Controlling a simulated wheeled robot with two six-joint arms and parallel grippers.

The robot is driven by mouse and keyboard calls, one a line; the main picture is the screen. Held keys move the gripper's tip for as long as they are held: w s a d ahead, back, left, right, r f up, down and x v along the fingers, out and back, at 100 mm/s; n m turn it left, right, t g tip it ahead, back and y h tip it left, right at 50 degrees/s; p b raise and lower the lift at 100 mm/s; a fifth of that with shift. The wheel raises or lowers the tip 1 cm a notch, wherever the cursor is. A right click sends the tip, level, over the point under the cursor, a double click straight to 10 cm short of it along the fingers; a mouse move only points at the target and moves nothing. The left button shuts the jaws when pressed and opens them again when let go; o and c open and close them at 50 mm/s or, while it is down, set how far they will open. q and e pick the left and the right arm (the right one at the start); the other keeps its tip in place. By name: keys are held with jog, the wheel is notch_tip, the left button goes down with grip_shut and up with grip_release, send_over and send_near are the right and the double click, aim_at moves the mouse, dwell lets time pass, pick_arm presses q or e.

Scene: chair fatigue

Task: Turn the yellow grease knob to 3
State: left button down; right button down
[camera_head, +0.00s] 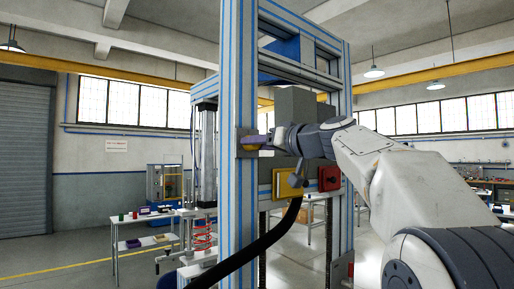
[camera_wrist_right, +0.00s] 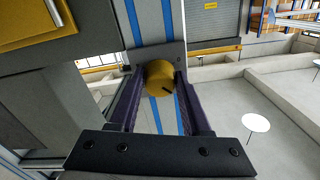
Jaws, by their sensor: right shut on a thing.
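The yellow grease knob (camera_wrist_right: 158,74) shows between my right gripper's fingers (camera_wrist_right: 161,98) in the right wrist view. It is round, with a short dark mark on its face pointing toward the lower right of that view. The fingers are shut on it from both sides. In the head view my right gripper (camera_head: 262,142) reaches in from the right to a grey plate (camera_head: 241,152) on the blue-striped post. The knob is mostly hidden there behind the fingers. I cannot read any numbers around it. My left gripper is not in view.
The aluminium frame (camera_head: 230,200) stands upright close ahead. A yellow panel (camera_head: 285,181) and a red box with a dark knob (camera_head: 330,178) sit just below my right wrist. A white table (camera_head: 140,218) stands at left.

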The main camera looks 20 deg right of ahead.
jog(key=m, duration=0.7)
jog(key=m+p, duration=0.1)
jog(key=m, duration=0.6)
jog(key=m+p, duration=0.1)
jog(key=m, duration=0.5)
jog(key=shift+r+m, duration=0.25)
jog(key=shift+m, duration=0.15)
jog(key=shift+f, duration=0.1)
jog(key=shift+c, duration=1.8)
grip_release()
jog(key=b+v, duration=0.4)
jog(key=v, duration=0.6)
jog(key=shift+s, duration=0.25)
